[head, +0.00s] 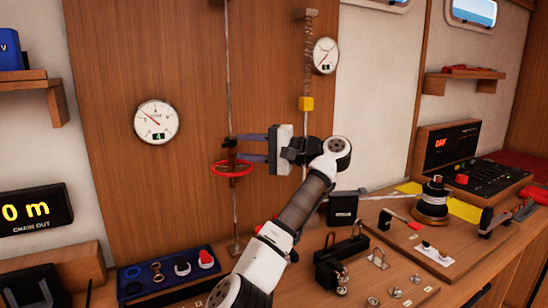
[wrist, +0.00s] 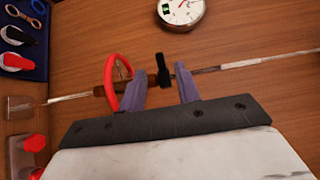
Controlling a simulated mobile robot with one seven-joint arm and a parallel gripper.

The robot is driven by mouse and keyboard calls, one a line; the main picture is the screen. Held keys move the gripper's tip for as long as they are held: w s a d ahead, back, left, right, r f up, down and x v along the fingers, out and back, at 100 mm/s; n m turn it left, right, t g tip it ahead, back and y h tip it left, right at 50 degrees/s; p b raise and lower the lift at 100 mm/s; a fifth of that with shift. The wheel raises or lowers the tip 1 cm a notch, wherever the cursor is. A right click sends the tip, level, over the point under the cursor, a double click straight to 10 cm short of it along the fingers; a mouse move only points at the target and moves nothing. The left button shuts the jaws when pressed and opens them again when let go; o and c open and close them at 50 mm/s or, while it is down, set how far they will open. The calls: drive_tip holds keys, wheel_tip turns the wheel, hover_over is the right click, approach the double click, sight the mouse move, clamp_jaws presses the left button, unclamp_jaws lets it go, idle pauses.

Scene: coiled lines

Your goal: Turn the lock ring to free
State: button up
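The lock ring is a red ring (head: 231,168) around a thin vertical rod (head: 230,85) in front of the wood panel. It also shows in the wrist view (wrist: 110,82), left of the fingers. My gripper (head: 238,147) reaches the rod from the right, just above the ring. Its two purple fingers are apart, one over the other. In the wrist view my gripper (wrist: 160,72) is open, with a small black piece (wrist: 163,70) on the rod between the fingers. The left finger overlaps part of the ring; I cannot tell whether they touch.
A second rod with a yellow block (head: 306,103) hangs to the right, near a dial (head: 326,55). Another dial (head: 156,120) is on the panel at left. A blue tray (head: 168,272) stands below. The right-hand bench holds a winch (head: 433,205) and several fittings.

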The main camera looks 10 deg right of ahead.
drive_tip(key=b+v, duration=0.1)
drive_tip(key=v, duration=0.6)
drive_tip(key=shift+s+d+b, duration=0.2)
drive_tip(key=shift+d+b, duration=0.1)
drive_tip(key=shift+b, duration=0.1)
